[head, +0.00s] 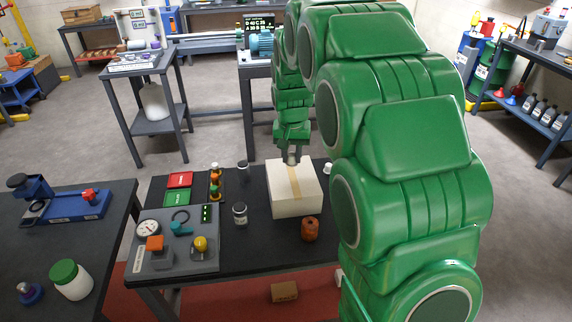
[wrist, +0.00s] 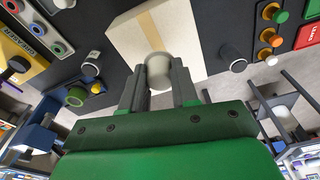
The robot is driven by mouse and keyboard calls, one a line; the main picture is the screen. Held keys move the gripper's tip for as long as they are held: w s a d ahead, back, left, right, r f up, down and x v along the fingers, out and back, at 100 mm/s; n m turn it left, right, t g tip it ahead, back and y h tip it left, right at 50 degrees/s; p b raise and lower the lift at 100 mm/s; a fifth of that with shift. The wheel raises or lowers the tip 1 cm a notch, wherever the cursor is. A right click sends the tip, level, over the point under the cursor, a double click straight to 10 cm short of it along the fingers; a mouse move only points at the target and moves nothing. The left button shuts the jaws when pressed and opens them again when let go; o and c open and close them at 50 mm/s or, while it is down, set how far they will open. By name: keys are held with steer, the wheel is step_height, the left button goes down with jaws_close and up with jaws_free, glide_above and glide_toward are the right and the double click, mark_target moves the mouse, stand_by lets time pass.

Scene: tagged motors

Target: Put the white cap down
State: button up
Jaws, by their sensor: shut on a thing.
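The white cap (wrist: 159,72) is pale and rounded, and it sits between the two fingers of my gripper (wrist: 160,90) in the wrist view. My gripper is shut on it. In the head view my gripper (head: 292,152) points down at the back edge of a cardboard box (head: 296,195) on the dark bench. The cap (head: 292,160) is only a small pale spot there, partly hidden by the fingers. I cannot tell whether it touches the box. The box also shows just beyond the cap in the wrist view (wrist: 185,27).
The bench (head: 262,248) also holds a grey control panel (head: 182,258), red and green boxes, several jars and an orange jar (head: 310,229). A small white item (head: 328,168) lies right of the box. Bare bench shows in front of the box.

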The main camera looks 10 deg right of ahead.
steer(key=w+f, duration=0.2)
steer(key=w, duration=0.2)
glide_toward(286, 171)
steer(key=shift+s+d+f, duration=0.1)
steer(key=shift+s+f, duration=0.2)
steer(key=shift+f, duration=0.4)
steer(key=shift+w+f, duration=0.6)
steer(key=shift+f, duration=0.2)
steer(key=shift+w+f, duration=0.1)
steer(key=shift+f, duration=1.4)
steer(key=shift+f, duration=0.1)
steer(key=o, duration=1)
steer(key=r, duration=0.4)
steer(key=s+r, duration=0.1)
steer(key=r, duration=0.7)
steer(key=shift+s+r, duration=0.1)
steer(key=shift+s, duration=0.2)
